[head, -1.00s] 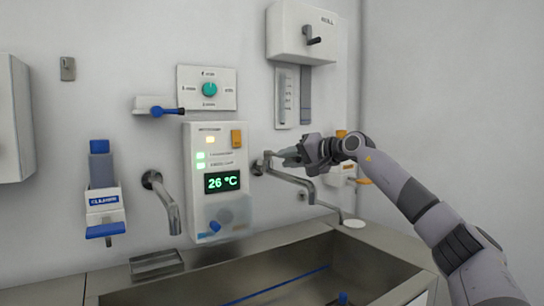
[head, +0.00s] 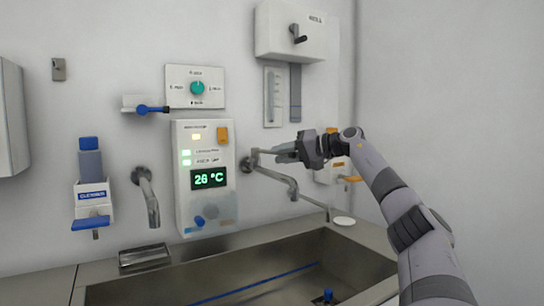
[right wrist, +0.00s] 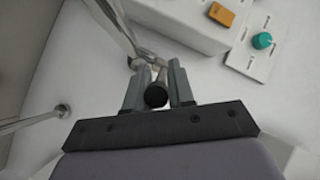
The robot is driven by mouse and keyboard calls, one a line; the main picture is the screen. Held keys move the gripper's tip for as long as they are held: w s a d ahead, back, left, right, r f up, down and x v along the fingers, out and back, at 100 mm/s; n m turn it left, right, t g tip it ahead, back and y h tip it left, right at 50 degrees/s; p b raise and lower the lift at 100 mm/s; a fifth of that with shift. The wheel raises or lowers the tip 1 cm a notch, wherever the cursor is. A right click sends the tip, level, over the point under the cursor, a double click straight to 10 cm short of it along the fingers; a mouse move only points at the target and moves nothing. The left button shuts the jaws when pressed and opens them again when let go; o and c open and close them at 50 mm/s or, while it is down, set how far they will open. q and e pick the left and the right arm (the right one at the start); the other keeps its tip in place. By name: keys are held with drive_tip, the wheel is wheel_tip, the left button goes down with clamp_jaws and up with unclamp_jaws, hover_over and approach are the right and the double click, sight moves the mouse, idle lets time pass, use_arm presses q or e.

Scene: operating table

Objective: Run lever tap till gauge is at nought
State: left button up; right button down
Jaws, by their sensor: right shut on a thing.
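The lever tap (head: 276,177) is a metal wall tap with a bent spout reaching right over the sink. Its lever (head: 262,152) points right along the wall. My right gripper (head: 284,153) is at the lever, its fingers closed around it. In the right wrist view, the lever's dark round end (right wrist: 156,95) sits between the two fingers of my right gripper (right wrist: 158,88). The gauge (head: 272,97) is a white upright scale on the wall above the tap. Its reading is too small to tell. My left gripper is not in view.
The steel sink (head: 200,276) lies below. A control panel (head: 206,205) showing 26 °C is left of the lever tap, with another spout (head: 148,198) further left. A dispenser (head: 92,202) and a dial plate (head: 196,87) are on the wall. A roll box (head: 290,30) hangs above the gauge.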

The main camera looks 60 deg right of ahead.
drive_tip(key=shift+d, duration=0.1)
idle(0.4)
drive_tip(key=c, duration=1.2)
unclamp_jaws()
drive_tip(key=shift+o, duration=0.2)
drive_tip(key=shift+s, duration=0.15)
drive_tip(key=shift+s+b, duration=0.35)
drive_tip(key=b+v, duration=0.2)
drive_tip(key=v, duration=0.4)
drive_tip(key=shift+r, duration=0.2)
